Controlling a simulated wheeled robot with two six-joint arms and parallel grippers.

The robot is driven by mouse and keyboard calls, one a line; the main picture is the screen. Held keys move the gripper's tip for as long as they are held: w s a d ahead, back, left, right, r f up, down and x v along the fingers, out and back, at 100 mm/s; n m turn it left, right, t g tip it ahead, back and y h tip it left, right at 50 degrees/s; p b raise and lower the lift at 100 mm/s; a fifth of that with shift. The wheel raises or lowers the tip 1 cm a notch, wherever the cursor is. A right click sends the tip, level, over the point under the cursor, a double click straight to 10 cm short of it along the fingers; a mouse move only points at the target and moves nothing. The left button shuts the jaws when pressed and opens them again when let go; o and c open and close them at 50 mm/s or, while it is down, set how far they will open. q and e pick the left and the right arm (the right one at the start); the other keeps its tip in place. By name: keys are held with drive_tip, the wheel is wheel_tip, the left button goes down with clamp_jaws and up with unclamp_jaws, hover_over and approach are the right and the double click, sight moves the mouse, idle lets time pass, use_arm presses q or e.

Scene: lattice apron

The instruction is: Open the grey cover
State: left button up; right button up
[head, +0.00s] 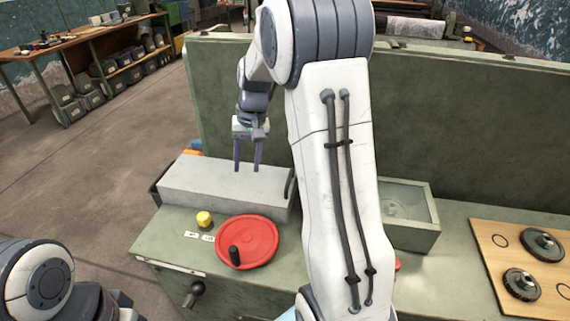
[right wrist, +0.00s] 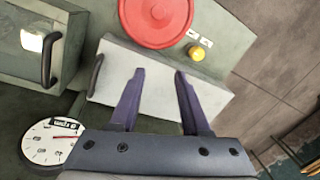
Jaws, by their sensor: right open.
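The grey cover (head: 215,182) is a long, flat-topped, box-like piece at the back left of the green bench, and it looks shut. A dark handle (head: 289,181) is at its right end. In the right wrist view the cover (right wrist: 157,98) lies beyond my fingers, with the handle (right wrist: 95,75) at its left end. My right gripper (head: 247,169) is open and empty, pointing down over the cover; in the wrist view its fingertips (right wrist: 160,72) are to the right of the handle. My left gripper is not in view.
A red handwheel (head: 262,241) and a yellow knob (head: 204,219) are in front of the cover. A green box (head: 412,235) stands to the right, near a wooden board (head: 490,232) with dark knobs. A white dial (right wrist: 45,142) shows in the wrist view. A green panel (head: 450,115) rises behind.

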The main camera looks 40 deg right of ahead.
drive_tip(key=d+f+m, duration=0.2)
drive_tip(key=d+m, duration=0.2)
drive_tip(key=d, duration=1.2)
drive_tip(key=shift+t, duration=0.3)
drive_tip(key=f, duration=0.3)
drive_tip(key=w+f+p, duration=0.1)
drive_tip(key=f, duration=0.2)
drive_tip(key=f+p, duration=0.1)
drive_tip(key=f, duration=0.3)
drive_tip(key=shift+w+a+f, duration=0.1)
drive_tip(key=shift+w+a, duration=0.05)
drive_tip(key=shift+a, duration=0.2)
drive_tip(key=shift+c, duration=0.4)
clamp_jaws()
